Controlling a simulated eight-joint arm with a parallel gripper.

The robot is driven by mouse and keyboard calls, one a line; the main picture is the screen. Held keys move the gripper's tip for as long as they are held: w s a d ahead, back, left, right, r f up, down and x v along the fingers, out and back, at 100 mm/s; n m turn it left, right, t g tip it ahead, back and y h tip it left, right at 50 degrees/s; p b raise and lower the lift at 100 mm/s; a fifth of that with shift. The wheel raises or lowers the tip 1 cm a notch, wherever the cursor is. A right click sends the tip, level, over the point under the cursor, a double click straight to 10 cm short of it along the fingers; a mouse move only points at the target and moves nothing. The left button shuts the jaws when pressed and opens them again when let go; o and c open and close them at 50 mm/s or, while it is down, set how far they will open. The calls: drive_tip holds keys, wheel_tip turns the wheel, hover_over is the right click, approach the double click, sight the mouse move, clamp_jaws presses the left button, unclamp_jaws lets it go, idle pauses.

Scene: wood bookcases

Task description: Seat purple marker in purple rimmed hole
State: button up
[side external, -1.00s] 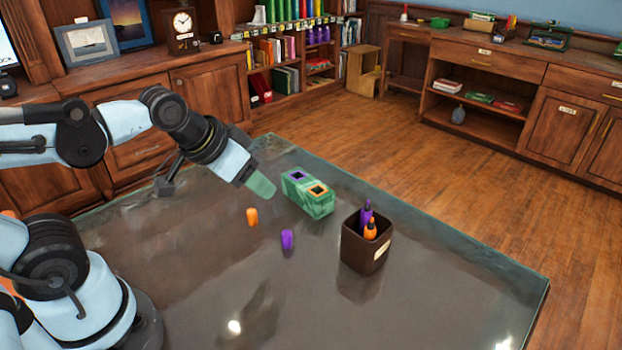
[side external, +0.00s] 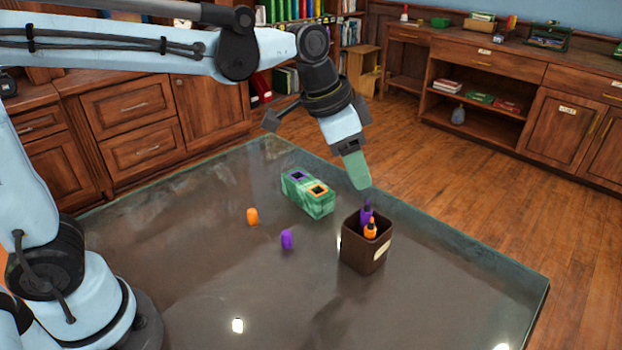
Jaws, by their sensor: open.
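The purple marker (side external: 366,213) stands in a dark brown square cup (side external: 364,255) beside an orange marker (side external: 370,231). A green marbled block (side external: 308,196) lies on the table to the left of the cup. Its top has a purple rimmed hole (side external: 298,176) and an orange rimmed hole (side external: 317,190), both empty. My gripper (side external: 361,186) is open and points down just above the purple marker's tip. Its fingers overlap in this view, and whether they touch the marker cannot be told.
Wood bookcases and cabinets stand behind, away from the table.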

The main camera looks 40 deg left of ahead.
sight(367, 203)
drive_tip(key=shift+a+x, duration=0.15)
drive_tip(key=shift+x, duration=1.35)
drive_tip(key=shift+a+x, duration=0.2)
drive_tip(key=shift+x, duration=1.3)
drive_tip(key=shift+a+x, duration=0.15)
drive_tip(key=shift+x, duration=1.35)
drive_tip(key=shift+f, duration=0.15)
drive_tip(key=shift+c, duration=0.4)
clamp_jaws()
